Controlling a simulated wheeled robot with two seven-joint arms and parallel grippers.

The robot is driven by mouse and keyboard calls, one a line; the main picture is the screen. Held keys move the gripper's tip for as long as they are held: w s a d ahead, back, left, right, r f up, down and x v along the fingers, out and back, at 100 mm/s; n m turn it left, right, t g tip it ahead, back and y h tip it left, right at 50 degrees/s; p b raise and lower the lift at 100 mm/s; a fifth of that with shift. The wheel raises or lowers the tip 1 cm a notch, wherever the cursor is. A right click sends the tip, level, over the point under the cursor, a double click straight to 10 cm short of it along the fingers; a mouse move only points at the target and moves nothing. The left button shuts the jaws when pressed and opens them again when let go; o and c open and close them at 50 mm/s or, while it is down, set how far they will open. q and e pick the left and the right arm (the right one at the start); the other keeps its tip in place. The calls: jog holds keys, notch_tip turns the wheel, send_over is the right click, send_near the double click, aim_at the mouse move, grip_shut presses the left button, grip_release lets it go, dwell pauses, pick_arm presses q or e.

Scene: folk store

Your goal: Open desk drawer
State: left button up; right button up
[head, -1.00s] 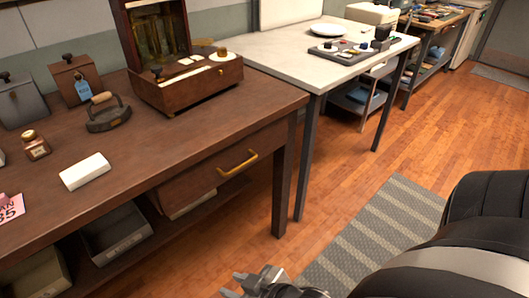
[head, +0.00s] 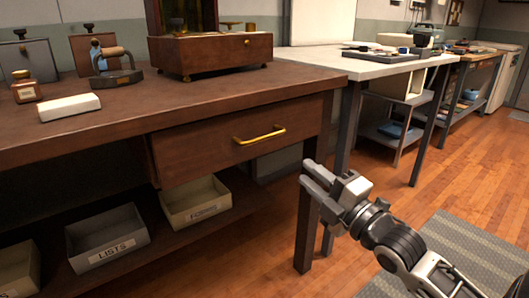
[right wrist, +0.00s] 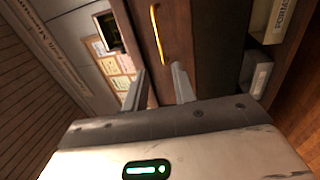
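The wooden desk (head: 95,136) has a closed drawer (head: 215,152) under its top at the right end, with a brass bar handle (head: 260,135) across its front. My right gripper (head: 310,180) is in front of the desk, to the right of and lower than the handle, apart from it. In the right wrist view the handle (right wrist: 159,35) shows beyond the fingertips. The two fingers (right wrist: 158,83) stand apart with nothing between them, so the gripper is open. My left gripper is in neither view.
Open bins, one labelled LISTS (head: 107,257), sit on the shelf below. A white table (head: 335,66) stands to the right.

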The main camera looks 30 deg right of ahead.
aim_at(264, 138)
jog(key=b+x, duration=0.2)
jog(key=x, duration=1.3)
jog(key=shift+a+f, duration=0.1)
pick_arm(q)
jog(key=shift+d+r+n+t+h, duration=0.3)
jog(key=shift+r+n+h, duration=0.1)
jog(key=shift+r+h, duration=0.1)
pick_arm(e)
jog(key=shift+w, duration=0.2)
grip_shut()
